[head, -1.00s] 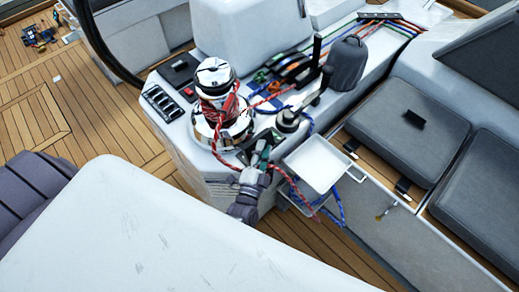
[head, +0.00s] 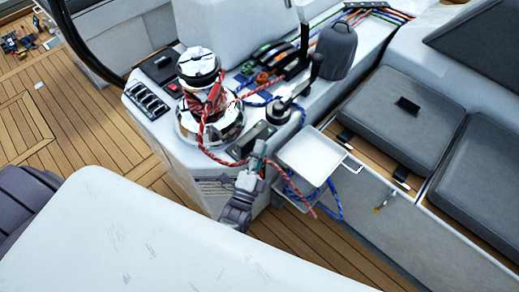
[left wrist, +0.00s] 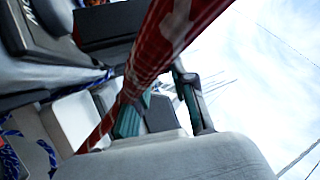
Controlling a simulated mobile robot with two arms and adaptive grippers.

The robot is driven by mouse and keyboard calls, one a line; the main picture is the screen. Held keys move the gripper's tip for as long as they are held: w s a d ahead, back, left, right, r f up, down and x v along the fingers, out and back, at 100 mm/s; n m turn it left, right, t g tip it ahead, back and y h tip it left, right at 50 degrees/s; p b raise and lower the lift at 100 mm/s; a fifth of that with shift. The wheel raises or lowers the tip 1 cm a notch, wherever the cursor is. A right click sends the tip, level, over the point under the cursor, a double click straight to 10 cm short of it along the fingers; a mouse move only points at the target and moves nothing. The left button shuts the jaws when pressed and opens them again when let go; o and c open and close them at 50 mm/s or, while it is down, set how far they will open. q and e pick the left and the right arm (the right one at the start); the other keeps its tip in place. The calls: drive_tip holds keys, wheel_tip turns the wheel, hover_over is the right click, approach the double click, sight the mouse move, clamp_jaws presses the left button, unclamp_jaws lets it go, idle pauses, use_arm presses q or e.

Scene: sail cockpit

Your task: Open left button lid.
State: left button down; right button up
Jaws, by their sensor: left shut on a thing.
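A small dark lidded panel (head: 251,140) lies on the white cockpit console (head: 178,145), just right of the chrome winch (head: 212,122); it looks like a button lid and appears closed. My left gripper (head: 259,158) is right in front of it, with teal fingertips reaching up beside its front edge. In the left wrist view the gripper (left wrist: 162,112) has two teal fingers, and a red and white rope (left wrist: 165,45) crosses close in front of the camera and over one finger. It appears shut on this rope, though the contact is partly hidden. My right gripper is out of view.
A white tray (head: 310,153) sits right of the gripper, with blue rope (head: 335,205) hanging under it. A black winch handle (head: 300,95) stands behind. A switch panel (head: 148,100) is left of the winch. Grey cushions (head: 395,118) lie at right; a white surface (head: 170,235) fills the foreground.

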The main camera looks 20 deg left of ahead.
use_arm(q)
drive_tip(key=c, duration=1.3)
unclamp_jaws()
drive_tip(key=shift+a, duration=0.1)
drive_tip(key=shift+o, duration=0.2)
drive_tip(key=v, duration=1.2)
drive_tip(key=shift+f, duration=0.1)
drive_tip(key=s+d+f+n+g+h, duration=0.1)
drive_tip(key=s+f+n+g+h, duration=0.3)
drive_tip(key=f, duration=0.6)
drive_tip(key=s+f+n+g+y, duration=0.1)
drive_tip(key=f+g, duration=0.4)
drive_tip(key=f, duration=0.5)
drive_tip(key=s+a+f+n+g, duration=0.3)
drive_tip(key=s+f+g, duration=0.3)
drive_tip(key=s, duration=0.5)
drive_tip(key=s+a+f+n+g+y, duration=0.1)
drive_tip(key=s+a+f+n+g, duration=0.2)
drive_tip(key=s+f, duration=0.6)
drive_tip(key=s+n+g, duration=0.2)
drive_tip(key=s+g, duration=0.1)
drive_tip(key=shift+s+a, duration=0.2)
drive_tip(key=shift+a, duration=0.1)
